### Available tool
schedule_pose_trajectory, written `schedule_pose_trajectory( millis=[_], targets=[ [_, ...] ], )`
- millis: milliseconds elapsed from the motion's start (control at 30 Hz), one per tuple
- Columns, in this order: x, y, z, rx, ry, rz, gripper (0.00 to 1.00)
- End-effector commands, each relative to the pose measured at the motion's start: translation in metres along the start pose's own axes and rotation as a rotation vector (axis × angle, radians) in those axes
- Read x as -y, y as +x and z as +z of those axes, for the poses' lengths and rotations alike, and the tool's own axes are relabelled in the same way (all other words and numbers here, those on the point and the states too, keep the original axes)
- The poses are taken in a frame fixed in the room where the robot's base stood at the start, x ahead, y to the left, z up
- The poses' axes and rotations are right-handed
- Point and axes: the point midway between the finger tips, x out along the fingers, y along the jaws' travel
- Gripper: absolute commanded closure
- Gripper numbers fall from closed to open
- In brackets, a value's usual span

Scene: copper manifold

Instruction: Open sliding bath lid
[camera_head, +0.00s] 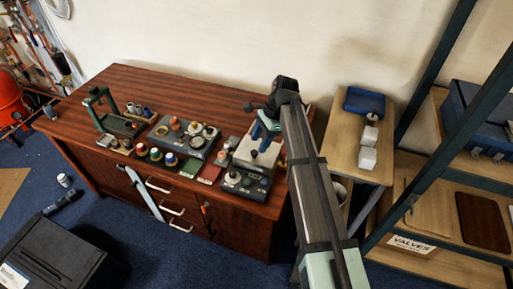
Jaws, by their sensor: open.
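A box with a pale grey top (243,157), seemingly the bath with its sliding lid, stands near the right end of the wooden bench. A small dark knob-like part (254,154) shows on the pale top. The picture is too small to tell how far the lid is slid. My gripper (258,134) hangs from the dark wrist just above the back part of this box. It is open and I see nothing held in it. Whether its fingers touch the lid I cannot tell. My arm hides the bench area right of the box.
A grey unit with round pots (180,137) and several jars stand left of the box. A dark control box (246,184) sits in front. A green stand (103,108) is farther left. A side table (345,134) with a blue bin and white blocks is right of my arm.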

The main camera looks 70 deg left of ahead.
Motion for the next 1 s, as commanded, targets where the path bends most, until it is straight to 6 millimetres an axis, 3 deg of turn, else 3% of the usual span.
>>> schedule_pose_trajectory(
  millis=[100, 300, 700, 1000],
  targets=[
    [-0.001, 0.018, 0.000, 0.001, 0.000, 0.002, 0.46],
    [0.000, 0.034, 0.000, 0.000, 0.000, 0.000, 0.46],
    [0.000, 0.038, 0.000, 0.000, 0.000, 0.000, 0.46],
    [0.000, 0.038, 0.000, 0.000, 0.000, 0.000, 0.75]
  ],
)
